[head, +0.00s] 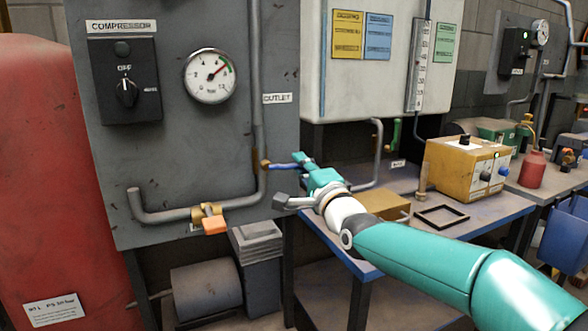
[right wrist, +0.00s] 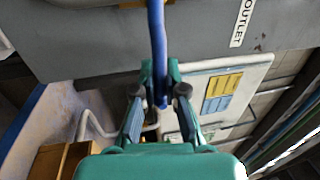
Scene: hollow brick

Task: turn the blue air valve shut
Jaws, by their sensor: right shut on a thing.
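The blue air valve's lever (head: 281,166) sticks out to the right from a small brass body (head: 265,165) on the vertical outlet pipe, across the line of that pipe. My right gripper (head: 302,163) is at the lever's free end, shut on it. In the right wrist view the blue lever (right wrist: 156,40) runs down between the fingertips of my right gripper (right wrist: 161,88), one finger on each side. My left gripper is in neither view.
An orange-handled valve (head: 213,221) sits on the lower pipe. The compressor panel (head: 175,150) has a gauge (head: 210,76) and a black switch (head: 126,90). Right of it stand a bench (head: 355,262) and a yellow box (head: 455,165). A red tank (head: 35,150) is at the left.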

